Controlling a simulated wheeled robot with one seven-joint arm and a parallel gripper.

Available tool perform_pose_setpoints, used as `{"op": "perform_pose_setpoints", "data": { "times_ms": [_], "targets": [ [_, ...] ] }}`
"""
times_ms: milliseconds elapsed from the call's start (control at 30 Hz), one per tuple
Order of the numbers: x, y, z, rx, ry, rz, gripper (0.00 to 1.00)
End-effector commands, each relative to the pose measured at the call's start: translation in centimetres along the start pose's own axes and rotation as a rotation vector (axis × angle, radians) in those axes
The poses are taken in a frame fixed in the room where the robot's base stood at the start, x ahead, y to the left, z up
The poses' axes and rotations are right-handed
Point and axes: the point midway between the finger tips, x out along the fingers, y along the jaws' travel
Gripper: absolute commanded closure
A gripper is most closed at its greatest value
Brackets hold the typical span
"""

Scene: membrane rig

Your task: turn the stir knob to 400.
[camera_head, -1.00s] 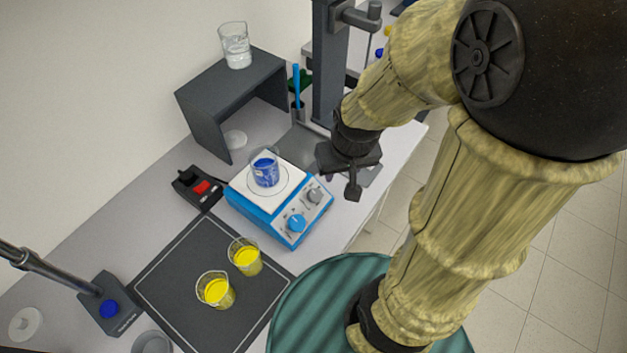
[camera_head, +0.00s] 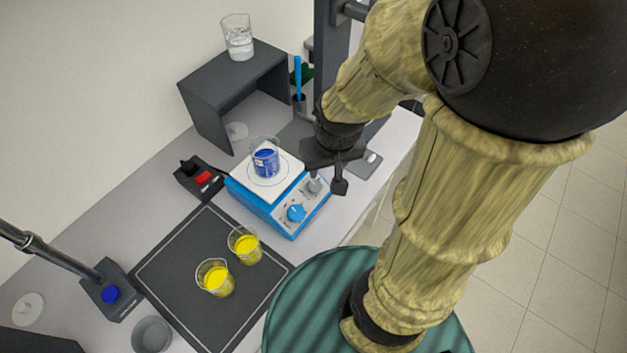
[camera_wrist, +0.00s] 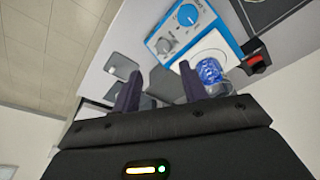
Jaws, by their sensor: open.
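The blue and white stirrer hotplate (camera_head: 262,208) stands on the bench with a beaker of blue liquid (camera_head: 265,160) on its plate. Its sloped front has a blue knob (camera_head: 296,212) and a grey knob (camera_head: 314,185). The wrist view shows the blue knob (camera_wrist: 187,14) and the grey knob (camera_wrist: 163,45) too; their labels and scales are too small to read. My gripper (camera_head: 340,186) is just right of the grey knob in the head view, apart from it. In the wrist view, my gripper's two fingers (camera_wrist: 160,86) are spread with nothing between them.
A dark mat (camera_head: 180,265) holds two beakers of yellow liquid (camera_head: 215,279). A black box with a red switch (camera_head: 202,178) sits left of the hotplate. A grey shelf (camera_head: 230,85) bears a beaker of clear liquid (camera_head: 238,38). A dark upright post (camera_head: 330,50) stands behind my gripper.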

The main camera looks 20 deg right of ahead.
Motion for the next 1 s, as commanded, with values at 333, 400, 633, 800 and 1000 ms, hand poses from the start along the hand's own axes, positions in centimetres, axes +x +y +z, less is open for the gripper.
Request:
{"op": "perform_pose_setpoints", "data": {
  "times_ms": [333,400,633,800,1000],
  "targets": [
    [0.6,0.9,-3.9,-0.167,-0.127,-0.043,0.43],
    [1.0,1.2,-5.3,-0.239,-0.169,-0.069,0.43],
    [2.2,1.7,-8.4,-0.425,-0.247,-0.150,0.43],
    [2.5,1.7,-8.7,-0.453,-0.254,-0.163,0.43],
    [2.5,1.7,-8.6,-0.452,-0.253,-0.162,0.43]
  ]
}}
